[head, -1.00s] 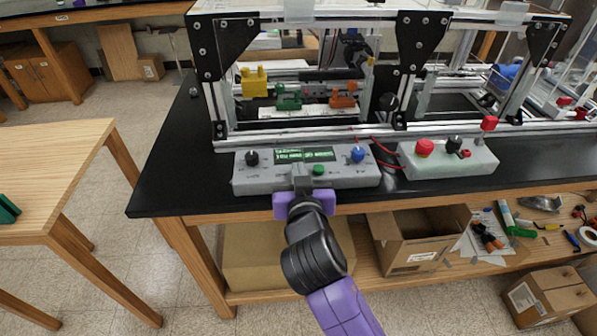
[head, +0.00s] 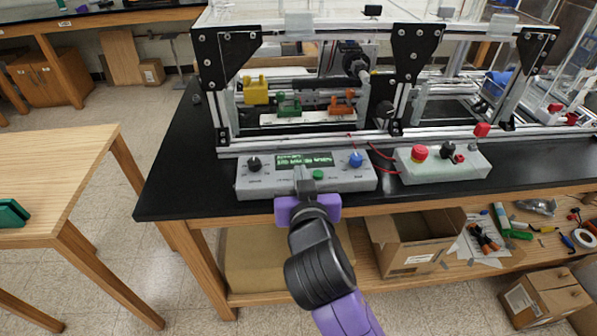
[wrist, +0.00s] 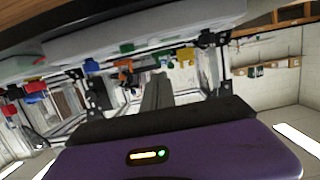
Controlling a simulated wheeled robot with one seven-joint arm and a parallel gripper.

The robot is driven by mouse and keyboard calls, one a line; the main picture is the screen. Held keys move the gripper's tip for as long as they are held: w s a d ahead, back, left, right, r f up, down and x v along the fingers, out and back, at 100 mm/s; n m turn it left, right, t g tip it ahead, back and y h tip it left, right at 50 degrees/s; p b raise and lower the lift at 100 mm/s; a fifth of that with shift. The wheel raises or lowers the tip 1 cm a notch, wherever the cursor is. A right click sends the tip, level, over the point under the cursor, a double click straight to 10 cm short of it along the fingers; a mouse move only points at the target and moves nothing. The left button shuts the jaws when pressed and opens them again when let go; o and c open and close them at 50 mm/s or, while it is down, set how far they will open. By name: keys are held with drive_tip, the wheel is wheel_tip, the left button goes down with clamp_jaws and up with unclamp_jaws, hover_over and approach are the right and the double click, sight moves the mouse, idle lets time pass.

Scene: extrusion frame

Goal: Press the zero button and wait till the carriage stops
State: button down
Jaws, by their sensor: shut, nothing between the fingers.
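A grey control box (head: 262,186) stands at the front edge of the black bench. It has a black knob (head: 254,164), a lit green display (head: 303,160), a green button (head: 318,175) and a blue knob (head: 355,159). Its labels are too small to read. My gripper (head: 304,180) is shut and empty, its fingertips at the box's front panel just left of the green button; I cannot tell whether they touch. The shut fingers (wrist: 158,92) also show in the wrist view. A dark carriage-like unit (head: 354,60) sits inside the extrusion frame (head: 300,141) behind the box.
A second box with a red emergency button (head: 419,152) stands to the right. Yellow (head: 256,91), green (head: 289,106) and orange (head: 342,102) pieces sit inside the frame. A cardboard box (head: 418,243) is on the shelf below. A wooden table (head: 60,175) is at left.

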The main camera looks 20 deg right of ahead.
drive_tip(key=v, duration=0.6)
drive_tip(key=shift+r, duration=0.2)
drive_tip(key=a+r+n+t+y, duration=0.3)
drive_tip(key=a+r, duration=0.1)
drive_tip(key=s+a+f+n+y, duration=0.1)
drive_tip(key=s+f+n+y, duration=0.1)
drive_tip(key=s, duration=0.2)
drive_tip(key=s+d+f+g, duration=0.1)
drive_tip(key=s+d+f, duration=0.1)
drive_tip(key=s, duration=0.8)
drive_tip(key=s+d+f+m+g, duration=0.1)
drive_tip(key=s+f, duration=0.4)
drive_tip(key=s, duration=0.5)
drive_tip(key=s+d+f, duration=0.4)
drive_tip(key=s, duration=0.6)
drive_tip(key=shift+f+g, duration=0.2)
drive_tip(key=shift+g, duration=0.2)
drive_tip(key=shift+d, duration=0.1)
idle(2.0)
